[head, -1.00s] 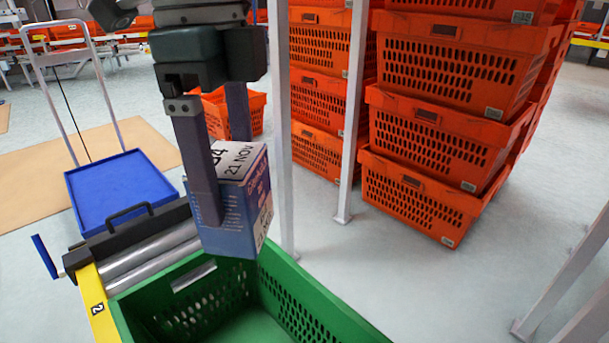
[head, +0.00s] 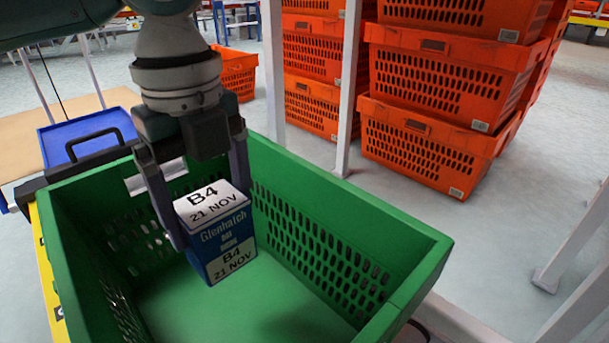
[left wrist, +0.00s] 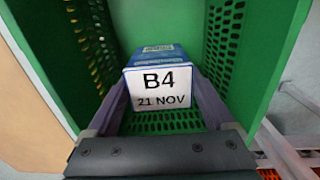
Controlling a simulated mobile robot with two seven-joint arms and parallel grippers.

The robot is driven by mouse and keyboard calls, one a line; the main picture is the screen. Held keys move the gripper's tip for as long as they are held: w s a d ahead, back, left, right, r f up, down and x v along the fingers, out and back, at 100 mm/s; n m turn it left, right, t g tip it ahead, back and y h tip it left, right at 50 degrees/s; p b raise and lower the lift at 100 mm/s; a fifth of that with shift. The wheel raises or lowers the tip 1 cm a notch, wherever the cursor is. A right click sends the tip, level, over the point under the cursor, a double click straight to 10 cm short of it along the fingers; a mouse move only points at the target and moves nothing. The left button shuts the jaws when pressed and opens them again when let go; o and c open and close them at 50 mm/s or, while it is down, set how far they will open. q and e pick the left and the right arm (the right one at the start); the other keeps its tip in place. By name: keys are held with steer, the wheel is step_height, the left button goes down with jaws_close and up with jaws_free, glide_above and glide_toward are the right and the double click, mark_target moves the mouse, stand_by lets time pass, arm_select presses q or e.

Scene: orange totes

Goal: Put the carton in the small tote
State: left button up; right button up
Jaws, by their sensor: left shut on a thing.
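The carton (head: 221,236) is a blue box with white labels reading "B4 21 NOV". My left gripper (head: 211,222) is shut on it, one finger on each side. The carton is upright inside the green tote (head: 402,270), towards its far left part. I cannot tell whether its bottom touches the tote floor. In the left wrist view the carton (left wrist: 160,84) sits between the two fingers (left wrist: 162,98), with the tote's green walls (left wrist: 264,50) around it. My right gripper is not in view.
Stacked orange totes (head: 425,145) stand behind at the right, with pale metal posts (head: 349,90) in front. A single orange tote (head: 238,72) is on the floor at the back. The green tote's near right floor is clear.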

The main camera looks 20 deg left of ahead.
arm_select(q)
step_height(320, 180, down, 14)
steer(key=b, duration=0.8)
steer(key=shift+f, duration=0.15)
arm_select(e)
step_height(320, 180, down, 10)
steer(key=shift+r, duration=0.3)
arm_select(q)
steer(key=o, duration=1.4)
step_height(320, 180, up, 12)
steer(key=p, duration=0.9)
steer(key=shift+r, duration=0.2)
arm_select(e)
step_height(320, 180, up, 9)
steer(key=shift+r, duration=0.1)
